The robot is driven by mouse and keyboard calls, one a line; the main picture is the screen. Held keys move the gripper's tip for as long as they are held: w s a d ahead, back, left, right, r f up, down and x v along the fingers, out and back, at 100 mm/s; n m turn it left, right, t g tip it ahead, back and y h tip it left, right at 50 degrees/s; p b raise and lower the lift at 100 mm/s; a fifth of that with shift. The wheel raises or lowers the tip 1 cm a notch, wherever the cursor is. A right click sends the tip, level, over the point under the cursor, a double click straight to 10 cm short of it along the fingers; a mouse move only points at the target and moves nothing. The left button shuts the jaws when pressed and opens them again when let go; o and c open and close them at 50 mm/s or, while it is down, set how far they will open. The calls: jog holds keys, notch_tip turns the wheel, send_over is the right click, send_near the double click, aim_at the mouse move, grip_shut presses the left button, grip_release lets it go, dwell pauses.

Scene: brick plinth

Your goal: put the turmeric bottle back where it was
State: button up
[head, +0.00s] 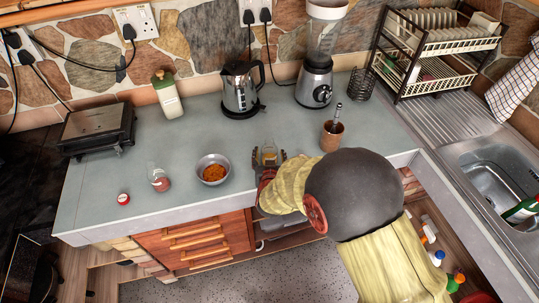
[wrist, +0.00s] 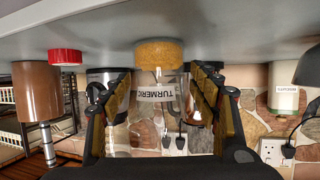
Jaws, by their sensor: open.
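The turmeric bottle (wrist: 158,60) is a small clear jar with orange-yellow powder and a white label reading TURMERIC. It stands upright on the grey counter and shows upside down in the wrist view. In the head view the bottle (head: 269,153) is near the counter's front edge, right of a metal bowl. My gripper (wrist: 161,90) is open, with one finger on each side of the bottle. In the head view the gripper (head: 269,162) reaches in from the front. I cannot tell whether either finger touches the glass.
Left of the gripper are a bowl of orange powder (head: 213,171), a jar with reddish contents (head: 160,181) and a red lid (head: 123,198). Another red lid (wrist: 65,57) lies near the brown mortar (head: 332,135). The kettle (head: 241,90) and blender (head: 314,82) stand behind.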

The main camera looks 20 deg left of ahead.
jog(key=shift+r, duration=0.25)
jog(key=p+v, duration=0.2)
jog(key=v, duration=1)
jog(key=shift+f, duration=0.15)
jog(key=d+r+m+g, duration=0.1)
jog(key=d+r+g, duration=0.3)
jog(key=d+r, duration=1.15)
jog(key=s+d+r+m+g+h, duration=0.1)
jog(key=s+d+r+h, duration=0.1)
jog(key=s+d, duration=0.7)
jog(key=s+d+r+m+g+h, duration=0.1)
jog(key=s+d+r, duration=0.3)
jog(key=s+d, duration=0.5)
jog(key=shift+s+r+g+h, duration=0.3)
jog(key=shift+s+g+h, duration=0.25)
jog(key=shift+s, duration=0.45)
